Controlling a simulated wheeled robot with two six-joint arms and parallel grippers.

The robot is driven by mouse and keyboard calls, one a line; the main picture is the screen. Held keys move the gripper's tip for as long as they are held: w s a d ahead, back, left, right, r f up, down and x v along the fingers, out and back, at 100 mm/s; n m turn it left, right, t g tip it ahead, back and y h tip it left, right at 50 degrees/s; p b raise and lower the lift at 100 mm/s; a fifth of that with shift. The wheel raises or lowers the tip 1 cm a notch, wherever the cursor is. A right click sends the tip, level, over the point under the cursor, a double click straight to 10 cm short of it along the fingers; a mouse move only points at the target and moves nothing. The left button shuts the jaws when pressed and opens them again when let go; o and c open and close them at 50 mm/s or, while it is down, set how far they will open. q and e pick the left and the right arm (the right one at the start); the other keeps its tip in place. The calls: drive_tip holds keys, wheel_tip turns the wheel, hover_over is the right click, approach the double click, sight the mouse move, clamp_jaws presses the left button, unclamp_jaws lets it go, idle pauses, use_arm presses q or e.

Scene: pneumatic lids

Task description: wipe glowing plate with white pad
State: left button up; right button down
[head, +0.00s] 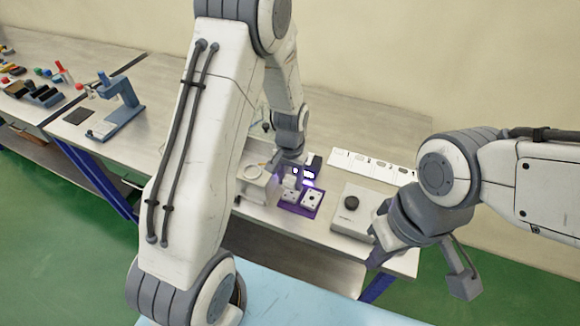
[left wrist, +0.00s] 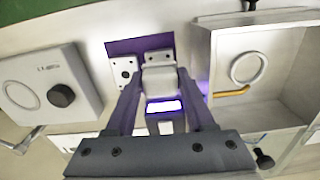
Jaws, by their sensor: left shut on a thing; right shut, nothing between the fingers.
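My left gripper (head: 292,170) is shut on a small white block, apparently the white pad (left wrist: 158,79), which sits between its fingertips in the left wrist view. The glowing plate (left wrist: 164,106) shows as a bright white rectangle with a violet rim, right beside the pad. It also glows in the head view (head: 308,183), close to the left fingertips. Whether the pad touches it I cannot tell. My right gripper (head: 382,252) is shut and empty, in front of the bench's right end; its fingertips are partly hard to make out.
A purple mat (left wrist: 140,46) carries small white plates with dark holes (left wrist: 125,71). A box with a black knob (head: 351,203) stands right of it, an open-topped grey bin (left wrist: 275,95) on the other side. White cards (head: 372,165) lie behind. A blue-grey stand (head: 123,104) is far left.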

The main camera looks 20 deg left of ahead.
use_arm(q)
drive_tip(key=shift+r+p, duration=1.45)
drive_tip(key=shift+r, duration=0.5)
drive_tip(key=shift+f, duration=0.1)
